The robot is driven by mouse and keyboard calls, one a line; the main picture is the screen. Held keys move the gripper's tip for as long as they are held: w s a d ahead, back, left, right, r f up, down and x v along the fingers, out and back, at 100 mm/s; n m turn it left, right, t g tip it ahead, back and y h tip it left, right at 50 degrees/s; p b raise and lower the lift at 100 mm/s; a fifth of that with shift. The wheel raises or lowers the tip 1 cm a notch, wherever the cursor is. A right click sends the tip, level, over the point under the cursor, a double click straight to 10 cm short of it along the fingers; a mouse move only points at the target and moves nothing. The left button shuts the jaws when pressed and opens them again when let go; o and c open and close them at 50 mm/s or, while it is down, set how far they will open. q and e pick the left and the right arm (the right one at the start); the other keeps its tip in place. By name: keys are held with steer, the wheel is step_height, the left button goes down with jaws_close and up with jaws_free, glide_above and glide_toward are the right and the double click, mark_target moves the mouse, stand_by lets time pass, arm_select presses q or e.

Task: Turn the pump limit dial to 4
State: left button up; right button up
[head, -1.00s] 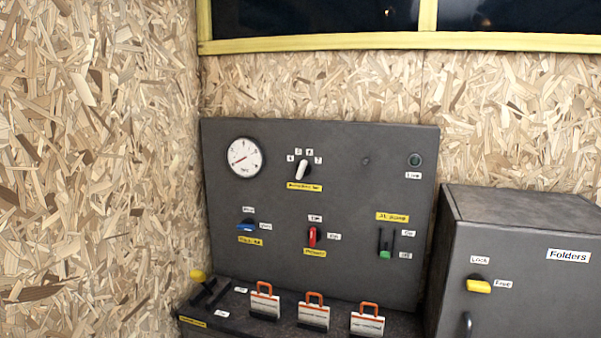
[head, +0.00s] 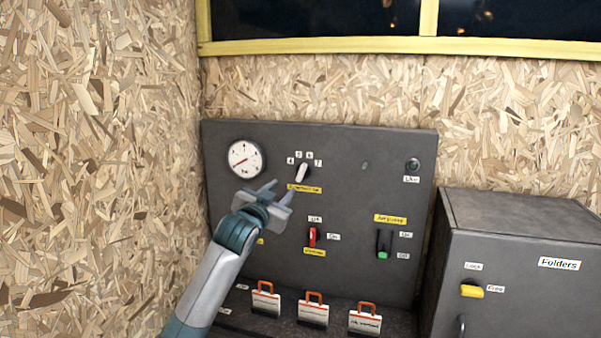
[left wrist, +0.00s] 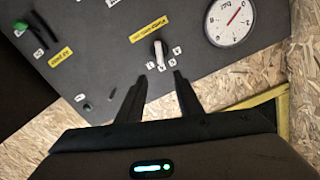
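The pump limit dial (head: 302,172) is a white knob on the upper part of the grey panel (head: 350,200). Labels 4, 5, 6 and 7 arc over it, and a yellow label sits below, partly covered by my gripper. The knob is tilted, its upper end leaning right. It also shows in the left wrist view (left wrist: 159,52), just beyond the fingertips. My left gripper (head: 280,188) is in front of the panel, below and left of the dial. Its fingers are apart with nothing between them. My right gripper is not in view.
A round gauge (head: 246,158) is left of the dial. A red switch (head: 312,237) and a green-tipped slider (head: 383,245) are lower on the panel. Several orange-handled tags (head: 313,310) stand at its foot. A grey Folders cabinet (head: 520,240) is at the right.

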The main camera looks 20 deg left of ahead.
mark_target(301, 171)
arm_select(q)
steer(key=shift+w, duration=0.1)
steer(key=w+p, duration=0.4)
steer(key=w, duration=0.9)
steer(key=shift+w+p, duration=0.8)
steer(key=shift+w, duration=1.3)
steer(key=shift+c, duration=0.4)
steer(key=shift+f, duration=0.1)
jaws_close()
